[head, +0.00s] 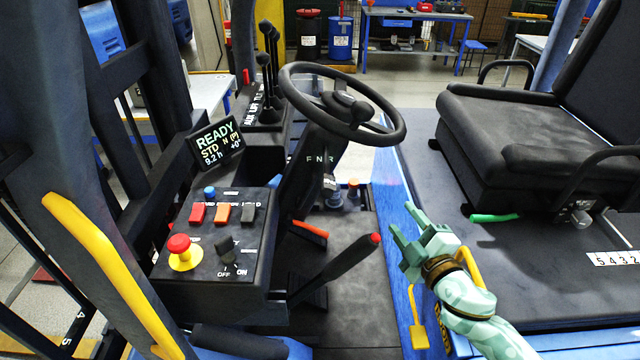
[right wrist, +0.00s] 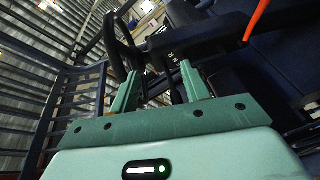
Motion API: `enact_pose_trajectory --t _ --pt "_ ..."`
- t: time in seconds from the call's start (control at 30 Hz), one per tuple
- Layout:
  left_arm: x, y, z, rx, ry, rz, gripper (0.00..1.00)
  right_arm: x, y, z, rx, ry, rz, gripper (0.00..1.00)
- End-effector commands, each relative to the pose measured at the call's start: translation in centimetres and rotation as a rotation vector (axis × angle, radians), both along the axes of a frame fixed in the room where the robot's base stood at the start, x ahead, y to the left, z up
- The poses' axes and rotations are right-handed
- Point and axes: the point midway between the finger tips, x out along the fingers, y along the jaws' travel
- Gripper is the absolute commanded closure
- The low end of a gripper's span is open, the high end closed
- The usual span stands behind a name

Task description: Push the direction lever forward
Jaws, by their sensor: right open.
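The steering column (head: 318,175) bears the letters F N R below the steering wheel (head: 343,108). An orange-tipped stalk (head: 310,229) shows low beside the column; I cannot tell for sure that it is the direction lever. An orange rod also shows at the upper right of the right wrist view (right wrist: 257,18). My right gripper (head: 403,226) is open and empty, right of the column and lower than the wheel. Its two fingers stand apart in the right wrist view (right wrist: 158,86), with the dark wheel and column beyond them. My left gripper is not in view.
A black lever with a red tip (head: 374,239) rises left of my right gripper. The console (head: 205,277) with a red stop knob (head: 179,246) and a READY display (head: 215,143) stands further left. The seat (head: 540,130) is at right.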

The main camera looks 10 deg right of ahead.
Motion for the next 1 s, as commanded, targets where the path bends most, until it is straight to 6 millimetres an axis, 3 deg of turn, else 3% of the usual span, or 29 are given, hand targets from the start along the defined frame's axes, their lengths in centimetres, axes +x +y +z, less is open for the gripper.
enact_pose_trajectory --t 0.03,0.1,0.2,0.4,0.57,0.67,1.0 --pt "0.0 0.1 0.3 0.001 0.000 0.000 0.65 1.2 0.8 2.6 -0.067 -0.086 0.120 0.53" --pt "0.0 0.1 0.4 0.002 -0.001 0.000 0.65 2.0 2.4 5.2 -0.168 -0.175 0.314 0.53" --pt "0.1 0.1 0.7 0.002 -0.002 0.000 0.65 2.0 3.6 6.8 -0.310 -0.214 0.559 0.53" --pt "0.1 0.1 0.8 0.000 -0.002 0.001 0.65 1.2 3.2 6.9 -0.481 -0.152 0.821 0.53" --pt "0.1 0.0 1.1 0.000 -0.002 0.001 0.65 1.4 3.6 6.6 -0.504 -0.129 0.866 0.53" --pt "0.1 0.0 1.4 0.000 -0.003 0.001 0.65 2.2 4.8 6.5 -0.503 -0.131 0.865 0.53" --pt "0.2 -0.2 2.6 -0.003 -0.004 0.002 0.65 6.9 11.9 5.3 -0.501 -0.133 0.864 0.53"
